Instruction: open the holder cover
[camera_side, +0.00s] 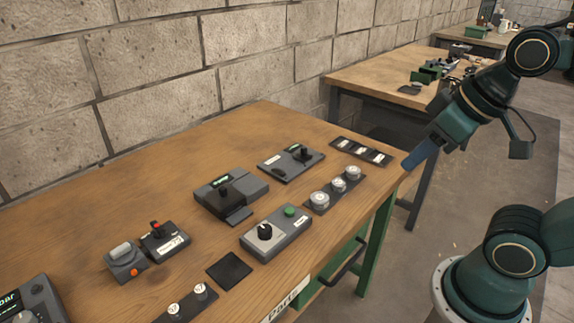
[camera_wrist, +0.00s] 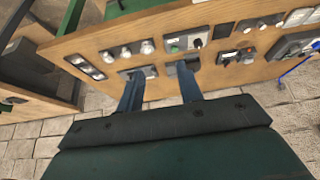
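The thing that looks most like the holder is a grey box (camera_side: 252,184) at mid-table in the side view. A dark cover-like part with a black knob (camera_side: 224,192) is at its front and appears closed, though its label is too small to read. The box also shows in the wrist view (camera_wrist: 182,66), near the right fingertip. My gripper (camera_side: 408,164) is in the air by the table's right end, well apart from the box. In the wrist view my gripper (camera_wrist: 159,78) has its two blue fingers spread, with nothing between them.
A flat plate with a black knob (camera_side: 291,162), a strip of white knobs (camera_side: 334,190) and a labelled dark strip (camera_side: 361,150) lie nearer my gripper. A box with a green button (camera_side: 276,232) stands in front. A block wall (camera_side: 150,70) is behind the table.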

